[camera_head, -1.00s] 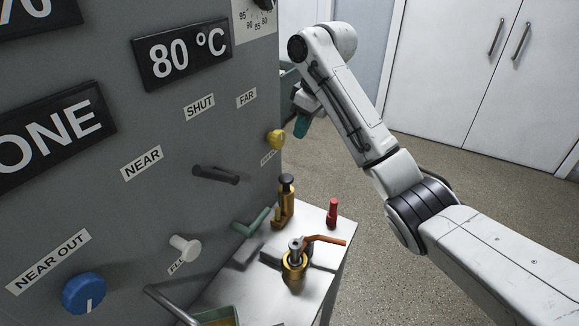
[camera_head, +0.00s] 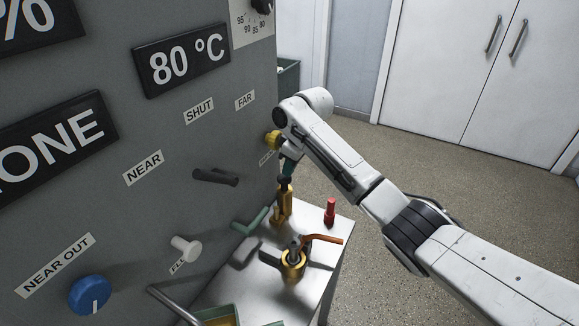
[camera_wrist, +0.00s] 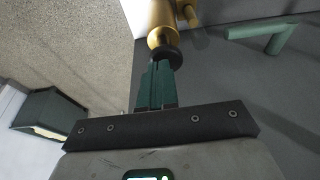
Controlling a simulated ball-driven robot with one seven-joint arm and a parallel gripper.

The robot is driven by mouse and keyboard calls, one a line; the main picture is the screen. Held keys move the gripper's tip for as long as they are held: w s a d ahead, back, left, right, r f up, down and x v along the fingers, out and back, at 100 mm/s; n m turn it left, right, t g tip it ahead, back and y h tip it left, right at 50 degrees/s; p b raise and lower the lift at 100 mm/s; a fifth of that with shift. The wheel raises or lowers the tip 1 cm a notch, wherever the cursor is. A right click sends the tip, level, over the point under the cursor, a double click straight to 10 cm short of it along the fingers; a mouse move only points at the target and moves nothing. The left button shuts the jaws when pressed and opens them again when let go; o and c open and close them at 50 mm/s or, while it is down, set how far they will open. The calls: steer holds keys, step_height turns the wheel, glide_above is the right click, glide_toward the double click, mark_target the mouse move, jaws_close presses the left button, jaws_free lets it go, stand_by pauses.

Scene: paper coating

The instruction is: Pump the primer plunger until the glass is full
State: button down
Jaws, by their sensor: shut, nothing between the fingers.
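The brass primer plunger (camera_head: 283,206) with its black knob stands upright at the back of the metal table, close to the grey panel. My gripper (camera_head: 287,172) is directly above it, fingers pointing down. In the wrist view, the shut green fingers of my gripper (camera_wrist: 161,66) meet the black knob (camera_wrist: 168,55); they look to be touching it or very close. Nothing is held between them. The brass body (camera_wrist: 160,18) shows beyond the knob. I cannot make out a glass or its level for certain.
A red peg (camera_head: 330,211) stands right of the plunger on the table (camera_head: 318,262). A brass fitting with an orange lever (camera_head: 322,239) is in front. A green handle (camera_head: 251,222), a yellow knob (camera_head: 273,140) and a dark handle (camera_head: 215,177) stick out from the panel. Floor behind is clear.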

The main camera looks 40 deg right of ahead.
mark_target(290, 179)
steer(key=shift+f, duration=0.25)
steer(key=shift+s+f+b, duration=0.1)
steer(key=shift+f+b, duration=0.5)
steer(key=shift+f, duration=1.3)
steer(key=shift+a+r+p, duration=0.1)
steer(key=shift+r+p, duration=0.45)
steer(key=shift+p, duration=0.05)
step_height(290, 179, up, 4)
steer(key=p, duration=0.3)
steer(key=b+v, duration=0.1)
steer(key=v, duration=0.8)
steer(key=shift+d+r+b, duration=0.2)
steer(key=shift+b, duration=0.15)
